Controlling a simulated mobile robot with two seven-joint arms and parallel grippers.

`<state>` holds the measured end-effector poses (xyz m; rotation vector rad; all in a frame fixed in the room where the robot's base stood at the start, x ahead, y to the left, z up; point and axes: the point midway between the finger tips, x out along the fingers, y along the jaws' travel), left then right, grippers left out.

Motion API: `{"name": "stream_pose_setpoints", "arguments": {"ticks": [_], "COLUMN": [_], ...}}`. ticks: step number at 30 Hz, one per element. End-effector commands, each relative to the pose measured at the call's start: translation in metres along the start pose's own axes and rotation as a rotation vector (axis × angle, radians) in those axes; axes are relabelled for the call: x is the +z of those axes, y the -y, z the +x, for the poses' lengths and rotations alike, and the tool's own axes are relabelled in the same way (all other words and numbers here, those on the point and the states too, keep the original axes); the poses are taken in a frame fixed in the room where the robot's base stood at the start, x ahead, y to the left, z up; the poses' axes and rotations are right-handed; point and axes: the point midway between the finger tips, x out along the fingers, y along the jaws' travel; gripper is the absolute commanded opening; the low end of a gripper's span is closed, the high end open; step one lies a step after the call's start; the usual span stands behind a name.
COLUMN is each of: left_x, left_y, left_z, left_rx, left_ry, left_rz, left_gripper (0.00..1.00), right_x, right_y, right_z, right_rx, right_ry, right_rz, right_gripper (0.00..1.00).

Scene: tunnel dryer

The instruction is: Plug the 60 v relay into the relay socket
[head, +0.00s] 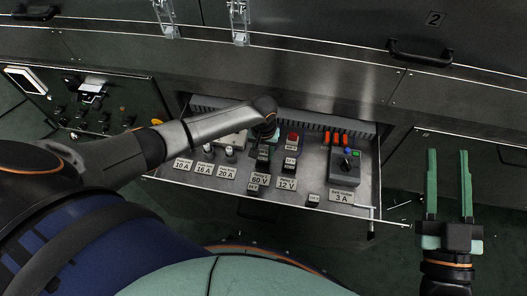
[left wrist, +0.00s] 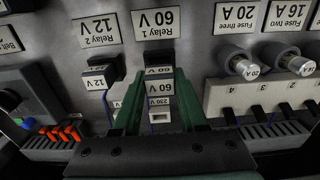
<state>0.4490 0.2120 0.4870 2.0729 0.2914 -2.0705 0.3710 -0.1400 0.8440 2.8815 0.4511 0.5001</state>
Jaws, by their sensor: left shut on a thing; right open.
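My left gripper (left wrist: 159,72) is shut on the black 60 V relay (left wrist: 158,73), its green fingers on either side of it in the left wrist view. The relay is close to the panel beside the Relay 1 60 V plate (left wrist: 156,23); whether it touches the panel, I cannot tell. Between the fingers, nearer the palm, are a 230 V label (left wrist: 159,101) and a pale slotted part (left wrist: 160,117). I cannot tell if this is the relay socket. In the head view my left arm largely hides this gripper. My right gripper (head: 450,187) is open and empty, right of the panel.
A black 12 V relay (left wrist: 97,71) stands beside the held relay. Fuse holders (left wrist: 242,66) and a pale numbered block (left wrist: 255,95) are on the other side. The head view shows a red button (head: 293,138), a knobbed grey box (head: 345,165) and the panel (head: 225,194) edge.

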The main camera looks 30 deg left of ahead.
Motion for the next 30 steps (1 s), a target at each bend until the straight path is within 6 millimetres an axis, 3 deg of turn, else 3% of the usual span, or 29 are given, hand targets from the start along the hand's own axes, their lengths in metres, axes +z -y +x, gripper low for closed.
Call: {"name": "stream_pose_setpoints", "arguments": {"ticks": [30], "left_x": [0.0001], "left_y": [0.0003], "left_z": [-0.0002], "left_rx": [0.000], "left_ry": [0.000], "left_rz": [0.000], "left_gripper": [0.00], "right_x": [-0.0077], "right_y": [-0.0019], "right_z": [0.0025], "right_rx": [0.001], "right_ry": [-0.001], "right_rz": [0.000], "right_gripper": [0.42]}}
